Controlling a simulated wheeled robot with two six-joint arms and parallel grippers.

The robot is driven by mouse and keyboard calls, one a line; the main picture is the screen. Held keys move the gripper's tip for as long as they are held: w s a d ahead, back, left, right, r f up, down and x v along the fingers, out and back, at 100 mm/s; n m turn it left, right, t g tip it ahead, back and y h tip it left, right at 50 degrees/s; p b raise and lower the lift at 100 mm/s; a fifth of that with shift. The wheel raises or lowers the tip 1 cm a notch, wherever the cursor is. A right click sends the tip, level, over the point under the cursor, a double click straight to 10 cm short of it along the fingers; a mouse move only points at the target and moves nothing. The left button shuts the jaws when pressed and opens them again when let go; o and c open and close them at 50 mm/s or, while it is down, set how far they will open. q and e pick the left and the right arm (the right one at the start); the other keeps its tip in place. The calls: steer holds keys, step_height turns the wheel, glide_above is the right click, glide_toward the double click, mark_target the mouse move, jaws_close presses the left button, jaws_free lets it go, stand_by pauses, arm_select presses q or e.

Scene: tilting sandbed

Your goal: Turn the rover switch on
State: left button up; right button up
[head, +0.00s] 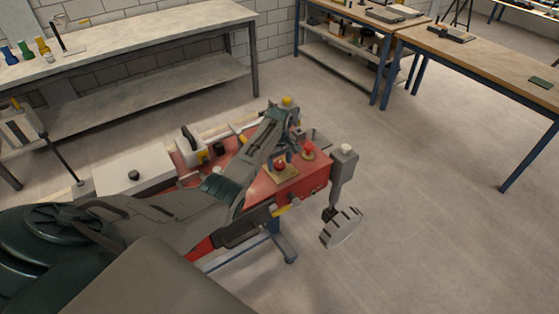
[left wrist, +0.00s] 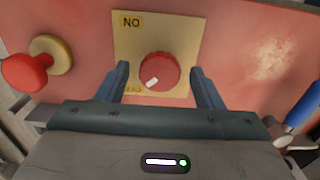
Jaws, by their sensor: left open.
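The rover switch is a round red knob (left wrist: 158,71) with a white mark, on a cream plate (left wrist: 184,30). It also shows in the head view (head: 280,165). The plate reads ON upside down at the top of the left wrist view and has a partly hidden label at the bottom. The white mark points to the lower left, toward that bottom label. My left gripper (left wrist: 160,68) is open, one finger on each side of the knob, with gaps beside it; I cannot tell if it touches. My right gripper is not in view.
The rover's red body (head: 312,180) carries a red mushroom button (left wrist: 25,72) on a yellow base beside the plate. A grey leg (head: 342,175) with a wheel (head: 341,228) stands at its right. Workbenches (head: 150,38) stand behind. The floor at right is clear.

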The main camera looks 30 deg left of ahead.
arm_select(q)
steer(key=shift+c, duration=0.4)
steer(key=c, duration=0.9)
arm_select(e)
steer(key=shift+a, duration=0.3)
